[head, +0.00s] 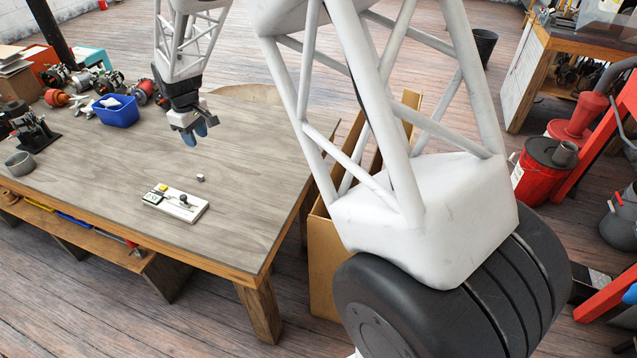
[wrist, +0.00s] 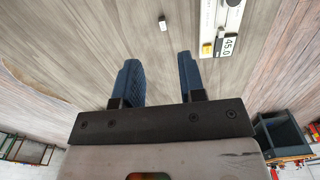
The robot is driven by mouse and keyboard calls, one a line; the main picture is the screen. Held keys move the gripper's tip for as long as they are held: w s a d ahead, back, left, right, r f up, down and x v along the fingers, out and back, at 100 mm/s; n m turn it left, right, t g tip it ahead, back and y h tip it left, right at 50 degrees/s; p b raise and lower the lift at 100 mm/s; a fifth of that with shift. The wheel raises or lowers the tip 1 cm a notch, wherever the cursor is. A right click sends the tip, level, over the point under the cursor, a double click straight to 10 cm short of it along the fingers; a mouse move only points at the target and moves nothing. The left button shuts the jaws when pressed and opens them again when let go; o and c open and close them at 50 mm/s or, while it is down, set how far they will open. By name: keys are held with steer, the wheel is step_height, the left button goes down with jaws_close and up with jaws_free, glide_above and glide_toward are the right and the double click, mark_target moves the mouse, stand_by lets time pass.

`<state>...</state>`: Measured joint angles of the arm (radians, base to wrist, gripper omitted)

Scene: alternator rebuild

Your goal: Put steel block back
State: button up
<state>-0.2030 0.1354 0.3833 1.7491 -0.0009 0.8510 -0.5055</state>
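The small steel block (head: 200,178) lies on the wooden table, just behind a white gauge device. It also shows in the wrist view (wrist: 163,23), ahead of my fingertips and a little left of the device. My gripper (head: 196,137) is above the table, behind the block and apart from it. In the wrist view its two blue fingers (wrist: 158,75) stand wide apart with nothing between them. The white device (head: 176,204) has a black knob, a yellow part and a small display; in the wrist view (wrist: 222,20) the display reads about 45.0.
The table (head: 240,215) is clear around the block. A blue bin (head: 116,112), several alternator parts (head: 88,82), a metal cup (head: 20,164) and a black fixture (head: 36,134) stand at the left. A cardboard box (head: 325,265) stands beside the table's right edge.

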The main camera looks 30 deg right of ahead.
steer(key=s+d+r+m, duration=0.3)
steer(key=s+d+r, duration=0.4)
steer(key=s+r, duration=0.4)
steer(key=s+d+r+m, duration=0.1)
steer(key=s+d, duration=0.2)
steer(key=s, duration=0.8)
steer(key=s+d+r+m+t, duration=0.1)
steer(key=s+d+m, duration=0.1)
steer(key=s, duration=1)
steer(key=s+d+r+m+t, duration=0.1)
steer(key=s+d, duration=0.3)
steer(key=s, duration=0.8)
steer(key=shift+r+m, duration=0.55)
steer(key=shift+m, duration=0.15)
